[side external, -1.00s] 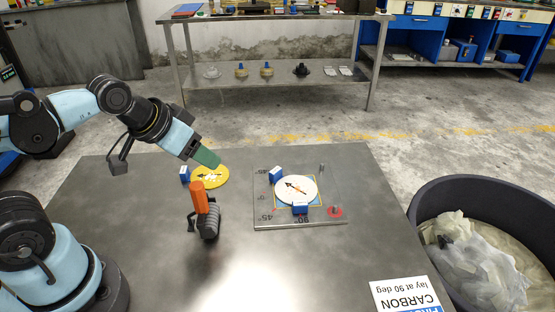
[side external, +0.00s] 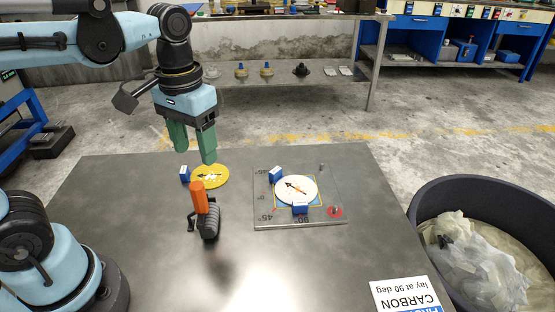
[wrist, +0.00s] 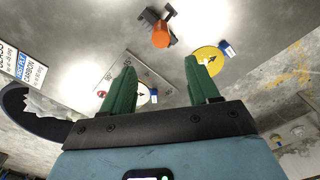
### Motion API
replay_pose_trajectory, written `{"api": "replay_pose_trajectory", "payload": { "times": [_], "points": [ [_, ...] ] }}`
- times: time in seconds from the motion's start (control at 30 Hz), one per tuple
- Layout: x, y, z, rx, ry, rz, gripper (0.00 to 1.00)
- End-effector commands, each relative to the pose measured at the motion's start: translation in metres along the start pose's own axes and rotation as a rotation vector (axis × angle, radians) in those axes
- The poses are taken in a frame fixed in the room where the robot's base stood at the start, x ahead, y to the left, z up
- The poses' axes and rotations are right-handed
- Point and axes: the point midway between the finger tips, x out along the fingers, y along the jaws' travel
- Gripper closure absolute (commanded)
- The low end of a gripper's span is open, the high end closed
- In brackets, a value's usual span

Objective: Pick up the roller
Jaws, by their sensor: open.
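The roller (side external: 208,221) has an orange handle standing upright and a dark ribbed drum, and it rests on the grey metal table. In the wrist view the roller (wrist: 160,36) shows beyond the fingertips, its orange handle end facing the camera. My gripper (side external: 194,157) is open and empty, with green fingers pointing down. In the side view it hangs above the table, over and a little behind the roller, not touching it. In the wrist view my gripper (wrist: 164,76) has its two green fingers well apart.
A yellow disc (side external: 215,177) with a blue block lies behind the roller. To its right is a flat plate (side external: 260,216) with angle marks, a white dial and blue blocks. A carbon label sheet (side external: 405,296) lies at the front right. A black bin (side external: 420,196) stands beside the table.

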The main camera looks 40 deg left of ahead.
Motion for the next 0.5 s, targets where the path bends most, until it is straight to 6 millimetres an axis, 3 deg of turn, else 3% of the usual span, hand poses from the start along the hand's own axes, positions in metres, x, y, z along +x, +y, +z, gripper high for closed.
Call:
{"api": "replay_pose_trajectory", "payload": {
  "times": [0.5],
  "points": [
    [0.059,0.0,0.001,-0.002,-0.008,-0.002,0.4]
  ]
}}
